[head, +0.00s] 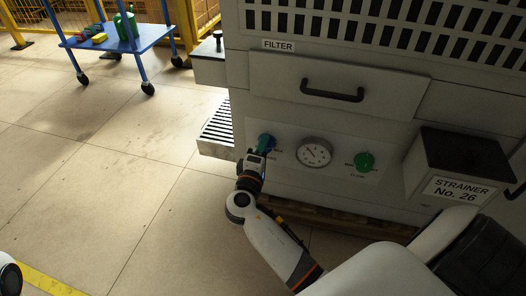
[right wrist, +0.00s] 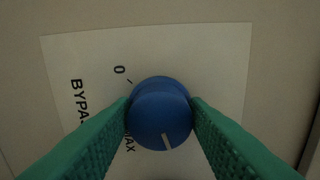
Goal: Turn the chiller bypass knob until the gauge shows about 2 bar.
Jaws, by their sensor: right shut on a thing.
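The blue bypass knob (head: 265,142) is on a pale panel on the front of the machine. In the right wrist view the knob (right wrist: 160,108) fills the middle, with its white mark toward the bottom of the picture. A "0", "BYPASS" lettering and a partly covered "MAX" are printed left of it. My right gripper (head: 258,157) is shut on the knob; its green fingers (right wrist: 162,118) press both sides. The round white gauge (head: 314,152) is right of the knob; its dark needle is too small to read. My left gripper is out of view.
A green knob (head: 364,161) is right of the gauge. A black-topped box (head: 466,160) labelled "STRAINER No. 26" juts out farther right. A drawer (head: 335,85) with a black handle is above. A blue cart (head: 118,38) stands at the back left; the floor before it is clear.

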